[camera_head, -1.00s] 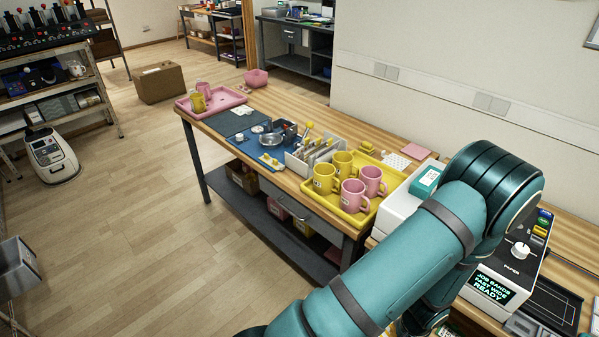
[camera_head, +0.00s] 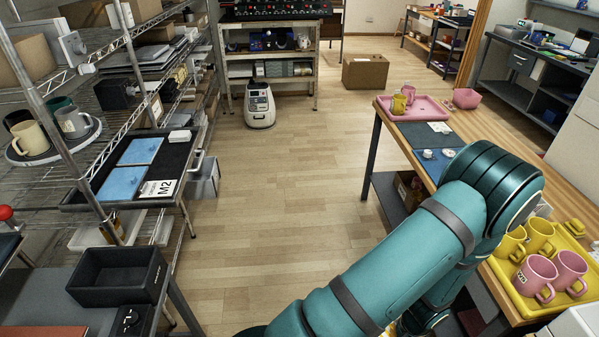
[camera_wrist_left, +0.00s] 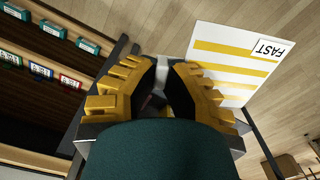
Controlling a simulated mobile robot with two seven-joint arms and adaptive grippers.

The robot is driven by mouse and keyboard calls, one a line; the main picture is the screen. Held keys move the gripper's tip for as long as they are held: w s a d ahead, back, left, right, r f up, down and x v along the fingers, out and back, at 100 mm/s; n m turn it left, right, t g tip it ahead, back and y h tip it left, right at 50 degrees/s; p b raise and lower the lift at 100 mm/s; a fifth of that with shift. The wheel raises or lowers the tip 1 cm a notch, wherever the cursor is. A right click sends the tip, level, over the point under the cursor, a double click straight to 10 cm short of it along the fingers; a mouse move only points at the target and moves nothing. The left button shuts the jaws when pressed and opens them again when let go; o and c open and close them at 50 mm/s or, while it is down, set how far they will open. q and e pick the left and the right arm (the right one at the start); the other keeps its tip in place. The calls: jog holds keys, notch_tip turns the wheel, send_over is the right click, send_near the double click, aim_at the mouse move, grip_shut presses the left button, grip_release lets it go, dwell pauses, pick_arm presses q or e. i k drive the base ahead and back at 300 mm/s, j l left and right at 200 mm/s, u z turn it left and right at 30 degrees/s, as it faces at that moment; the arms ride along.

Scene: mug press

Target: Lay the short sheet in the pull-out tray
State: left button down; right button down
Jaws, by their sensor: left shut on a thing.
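My left gripper (camera_wrist_left: 170,64) shows in the left wrist view, with its yellow ribbed fingers closed on a white sheet (camera_wrist_left: 232,72) with yellow bands. The sheet carries a label reading FAST and sticks out to the right of the fingertips, with floor behind it. In the head view, a dark pull-out tray (camera_head: 185,147) with a handle juts from the wire shelf at left. Two blue sheets (camera_head: 142,151) and a card marked M2 (camera_head: 158,189) lie in it. The teal arm hides its own gripper in the head view. No right gripper is visible.
A wire shelf rack (camera_head: 125,50) holds mugs and boxes. An empty black bin (camera_head: 118,278) stands on the bench at lower left. The wooden table at right bears a yellow tray (camera_head: 526,301) with mugs. Open floor (camera_head: 285,200) lies between rack and table.

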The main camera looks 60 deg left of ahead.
aim_at(171, 159)
jog(key=j+u, duration=0.1)
jog(key=u, duration=0.3)
jog(key=i+j+u, duration=0.1)
jog(key=u, duration=0.35)
jog(key=i+u, duration=0.15)
jog(key=u, duration=0.25)
jog(key=i+u, duration=0.2)
jog(key=u, duration=0.2)
jog(key=i+j+u, duration=0.1)
jog(key=u, duration=0.3)
jog(key=i+l+u, duration=0.1)
jog(key=i+u, duration=0.25)
jog(key=i+l+u, duration=0.55)
